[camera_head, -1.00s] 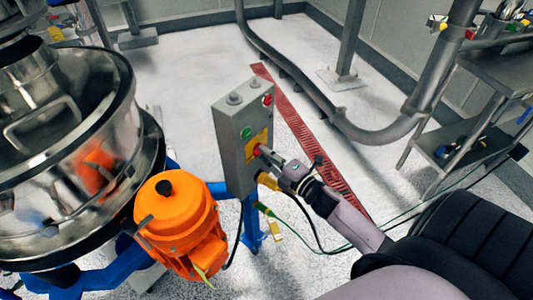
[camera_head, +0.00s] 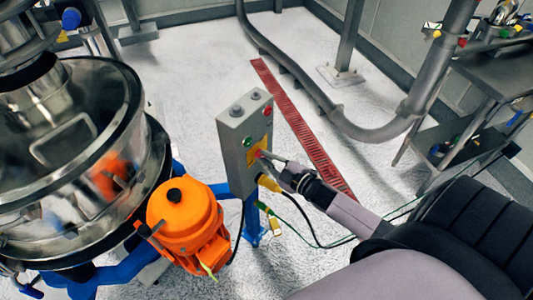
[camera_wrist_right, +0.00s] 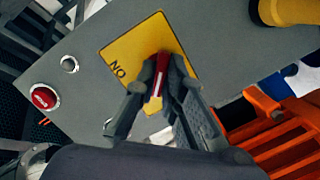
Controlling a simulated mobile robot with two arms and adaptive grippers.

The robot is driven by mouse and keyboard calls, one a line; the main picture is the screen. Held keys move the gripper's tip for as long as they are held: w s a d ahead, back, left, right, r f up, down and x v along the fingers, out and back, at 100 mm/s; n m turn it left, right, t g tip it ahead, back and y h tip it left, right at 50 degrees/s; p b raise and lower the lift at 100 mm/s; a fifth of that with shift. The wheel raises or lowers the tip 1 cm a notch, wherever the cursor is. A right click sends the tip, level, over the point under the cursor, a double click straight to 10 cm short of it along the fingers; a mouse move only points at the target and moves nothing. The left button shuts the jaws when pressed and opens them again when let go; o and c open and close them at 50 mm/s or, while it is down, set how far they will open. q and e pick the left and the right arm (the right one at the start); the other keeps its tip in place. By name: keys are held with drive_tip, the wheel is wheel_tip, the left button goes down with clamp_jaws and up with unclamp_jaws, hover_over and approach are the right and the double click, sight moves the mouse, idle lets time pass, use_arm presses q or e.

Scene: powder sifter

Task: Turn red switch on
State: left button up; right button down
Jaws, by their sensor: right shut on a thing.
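The red switch (camera_wrist_right: 158,76) sits on a yellow plate (camera_wrist_right: 132,47) on the front of a grey control box (camera_head: 236,145). In the right wrist view the plate carries the letters "NO" as seen from this angle. My right gripper (camera_wrist_right: 160,80) is shut on the red switch, with a finger on each side of it. In the head view my right gripper (camera_head: 270,162) reaches the box face from the right, and its fingertips partly hide the switch. My left gripper is not in view.
An orange motor (camera_head: 182,215) and a large steel sifter (camera_head: 60,180) stand at the left. A red floor grate (camera_head: 300,125) lies behind the box.

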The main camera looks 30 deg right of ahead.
drive_tip(key=shift+d+m+g+y+p, duration=0.1)
drive_tip(key=shift+m+g+y+p, duration=0.3)
drive_tip(key=shift+m, duration=1.55)
drive_tip(key=shift+d+m+g+y+p, duration=0.1)
drive_tip(key=shift+m+y+p, duration=0.5)
drive_tip(key=shift+m, duration=1.35)
drive_tip(key=c, duration=1.7)
unclamp_jaws()
drive_tip(key=v, duration=1.2)
drive_tip(key=shift+a, duration=0.15)
